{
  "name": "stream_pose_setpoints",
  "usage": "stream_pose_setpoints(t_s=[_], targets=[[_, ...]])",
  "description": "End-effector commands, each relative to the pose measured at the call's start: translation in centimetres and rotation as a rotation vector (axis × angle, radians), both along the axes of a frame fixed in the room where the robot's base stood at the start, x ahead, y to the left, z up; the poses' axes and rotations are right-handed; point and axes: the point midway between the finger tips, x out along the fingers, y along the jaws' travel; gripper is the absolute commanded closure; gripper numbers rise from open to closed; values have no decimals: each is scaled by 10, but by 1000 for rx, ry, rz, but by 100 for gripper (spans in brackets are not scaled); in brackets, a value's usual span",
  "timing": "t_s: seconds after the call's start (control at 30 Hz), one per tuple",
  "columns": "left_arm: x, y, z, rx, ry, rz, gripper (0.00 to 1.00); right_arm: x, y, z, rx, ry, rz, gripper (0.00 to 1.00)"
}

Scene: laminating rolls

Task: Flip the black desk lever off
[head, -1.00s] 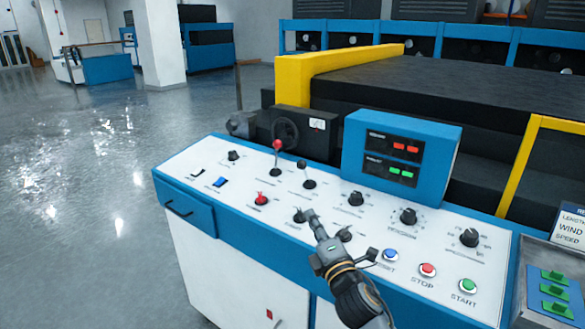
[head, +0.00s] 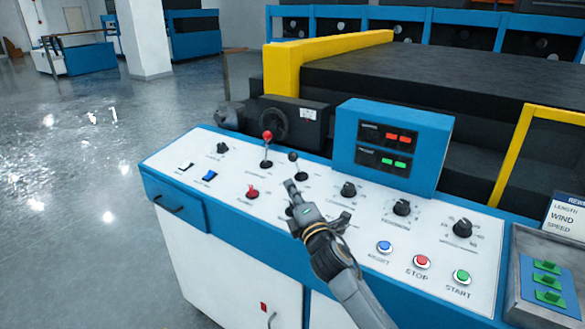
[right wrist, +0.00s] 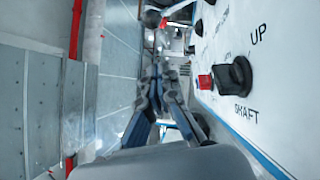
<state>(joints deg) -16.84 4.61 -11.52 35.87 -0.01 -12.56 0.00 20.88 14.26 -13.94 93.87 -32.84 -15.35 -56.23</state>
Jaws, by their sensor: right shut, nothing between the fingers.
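The black-balled lever (head: 293,157) stands on the white desk panel, its ball leaning slightly left of its black base in the head view. A red-balled lever (head: 267,136) stands just left of it. My right gripper (head: 289,184) is shut and empty, low over the panel, with its tips just in front of and left of the black lever's base. I cannot tell whether they touch. In the right wrist view the shut fingers (right wrist: 160,72) point away along the panel, and a dark ball (right wrist: 151,18) shows beyond them. My left gripper is not in view.
A red switch (head: 252,192) sits left of my gripper. In the right wrist view a black knob (right wrist: 236,75) is marked UP and SHAFT. Dials and push buttons fill the panel's right side. A blue display box (head: 392,146) rises behind.

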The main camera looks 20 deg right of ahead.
Motion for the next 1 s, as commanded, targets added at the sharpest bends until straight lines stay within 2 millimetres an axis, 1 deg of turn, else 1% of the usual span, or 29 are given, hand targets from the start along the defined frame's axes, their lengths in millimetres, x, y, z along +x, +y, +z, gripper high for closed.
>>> stream_pose_setpoints(t_s=[0.03, 0.2, 0.3, 0.4, 0.6, 0.9, 1.0], targets=[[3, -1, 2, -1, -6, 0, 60, 11, 1, 4, 2, 0, -2, 100], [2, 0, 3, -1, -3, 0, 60, 39, 2, 9, 3, 0, 0, 100], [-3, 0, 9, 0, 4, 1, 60, 50, -12, 15, 0, 1, -4, 100], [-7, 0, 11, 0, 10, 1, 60, 57, -18, 18, 0, 1, -1, 100], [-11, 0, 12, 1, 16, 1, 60, 63, -24, 19, 1, 0, 0, 100], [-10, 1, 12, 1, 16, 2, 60, 63, -24, 19, 1, 1, 0, 100], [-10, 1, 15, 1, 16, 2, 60, 64, -25, 21, 5, 4, -1, 100]])
